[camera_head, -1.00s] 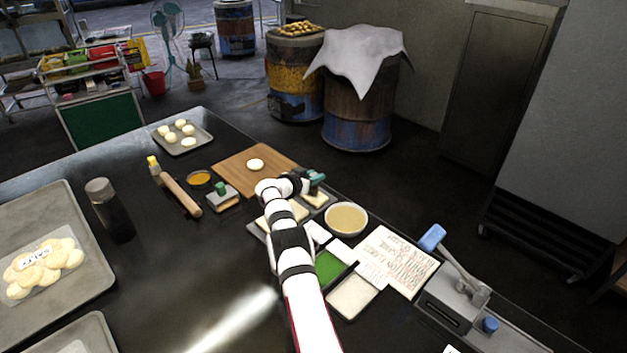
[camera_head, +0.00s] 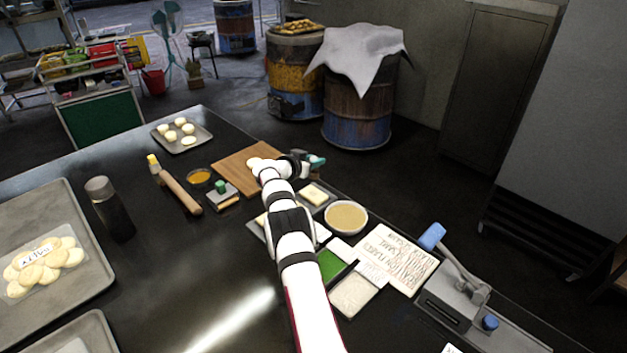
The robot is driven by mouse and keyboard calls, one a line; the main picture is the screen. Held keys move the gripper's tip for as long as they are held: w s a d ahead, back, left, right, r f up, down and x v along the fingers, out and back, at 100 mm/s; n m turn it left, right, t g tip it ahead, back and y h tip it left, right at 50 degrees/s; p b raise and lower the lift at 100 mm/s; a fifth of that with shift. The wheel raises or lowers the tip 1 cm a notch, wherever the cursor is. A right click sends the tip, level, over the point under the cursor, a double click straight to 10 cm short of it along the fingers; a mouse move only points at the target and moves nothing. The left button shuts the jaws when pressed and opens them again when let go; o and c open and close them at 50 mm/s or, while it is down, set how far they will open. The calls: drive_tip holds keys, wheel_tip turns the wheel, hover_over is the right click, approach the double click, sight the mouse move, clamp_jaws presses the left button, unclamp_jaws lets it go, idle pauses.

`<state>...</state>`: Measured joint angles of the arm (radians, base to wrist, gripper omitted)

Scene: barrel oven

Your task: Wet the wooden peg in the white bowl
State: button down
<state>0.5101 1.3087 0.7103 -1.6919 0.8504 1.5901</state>
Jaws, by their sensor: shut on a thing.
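A white bowl (camera_head: 346,231) with tan contents stands right of my arm, near the table's far right edge. My gripper (camera_head: 316,161) is beyond the bowl, above and to its left in the picture, near the right edge of the cutting board. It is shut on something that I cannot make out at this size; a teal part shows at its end. I cannot make out the wooden peg anywhere, and my wrist hides part of the area around the gripper.
A tray with a pale block (camera_head: 314,195), a green-filled tray (camera_head: 331,264) and a paper sheet (camera_head: 397,258) lie close to the bowl. A blue-handled press (camera_head: 455,290) stands at right.

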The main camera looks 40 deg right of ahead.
drive_tip(key=s+m+g, duration=0.6)
drive_tip(key=s+g, duration=0.1)
drive_tip(key=s, duration=0.7)
drive_tip(key=shift+a+f, duration=0.2)
drive_tip(key=shift+f, duration=1.35)
drive_tip(key=shift+a+f, duration=0.15)
drive_tip(key=shift+f, duration=1.4)
drive_tip(key=shift+f, duration=0.5)
wheel_tip(320, 180, up, 7)
